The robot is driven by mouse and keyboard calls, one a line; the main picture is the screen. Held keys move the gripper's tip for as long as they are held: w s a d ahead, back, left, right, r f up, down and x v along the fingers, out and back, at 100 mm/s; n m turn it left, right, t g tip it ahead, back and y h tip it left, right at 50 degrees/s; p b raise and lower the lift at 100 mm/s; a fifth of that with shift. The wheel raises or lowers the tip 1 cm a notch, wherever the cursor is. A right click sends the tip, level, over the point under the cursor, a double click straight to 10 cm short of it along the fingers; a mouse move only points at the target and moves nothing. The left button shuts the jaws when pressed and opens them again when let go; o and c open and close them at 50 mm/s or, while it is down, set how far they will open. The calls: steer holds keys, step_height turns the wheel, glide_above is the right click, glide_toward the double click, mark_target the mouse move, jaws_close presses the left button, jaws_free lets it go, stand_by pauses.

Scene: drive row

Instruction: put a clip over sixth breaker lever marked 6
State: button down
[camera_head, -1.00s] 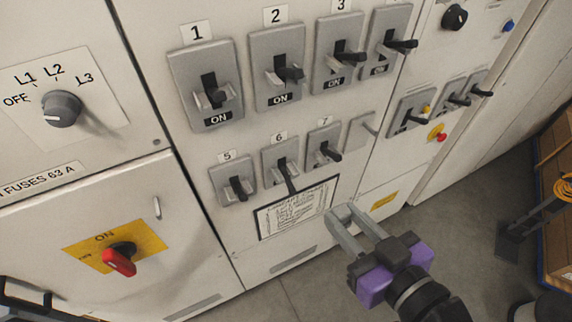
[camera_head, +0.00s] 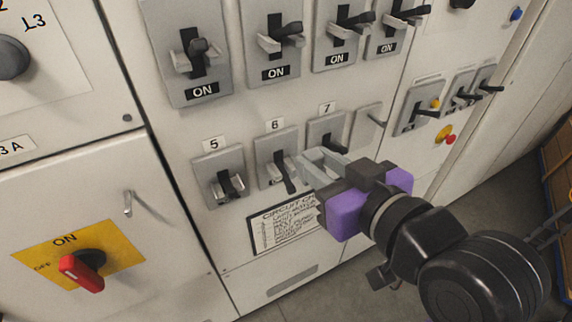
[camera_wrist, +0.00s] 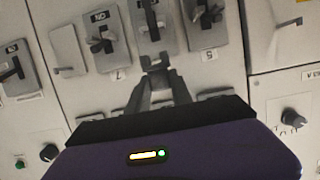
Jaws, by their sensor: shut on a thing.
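Breaker 6 (camera_head: 265,151) is on the panel's lower row, between breaker 5 (camera_head: 206,164) and breaker 7 (camera_head: 322,127). Its dark lever (camera_head: 289,184) points down and outward. My gripper (camera_head: 308,166) is just right of that lever, in front of the panel. It is shut on a small grey clip (camera_wrist: 156,63), seen at the fingertips in the wrist view; the clip is hard to make out in the head view. In the upside-down wrist view the clip lines up below the breaker 6 lever (camera_wrist: 149,20), apparently apart from it. The gripper hides the 6 label there.
Larger breakers stand in a row above, their levers jutting out. A blank plate (camera_head: 366,127) with a thin pin is right of breaker 7. A framed circuit chart (camera_head: 270,232) is below. A red rotary handle (camera_head: 82,272) sticks out at lower left.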

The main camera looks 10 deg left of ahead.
steer(key=p, duration=0.2)
glide_above(278, 149)
steer(key=s+d, duration=0.2)
steer(key=s, duration=0.1)
steer(key=shift+r, duration=0.2)
step_height(278, 149, down, 2)
steer(key=shift+s+d+f, duration=0.1)
steer(key=shift+s+f, duration=0.05)
steer(key=shift+f, duration=0.1)
step_height(278, 149, down, 4)
steer(key=shift+r, duration=0.25)
steer(key=shift+w+f, duration=0.2)
steer(key=shift+f, duration=0.4)
steer(key=shift+f, duration=0.15)
steer(key=c, duration=1.1)
jaws_free()
steer(key=shift+c, duration=0.2)
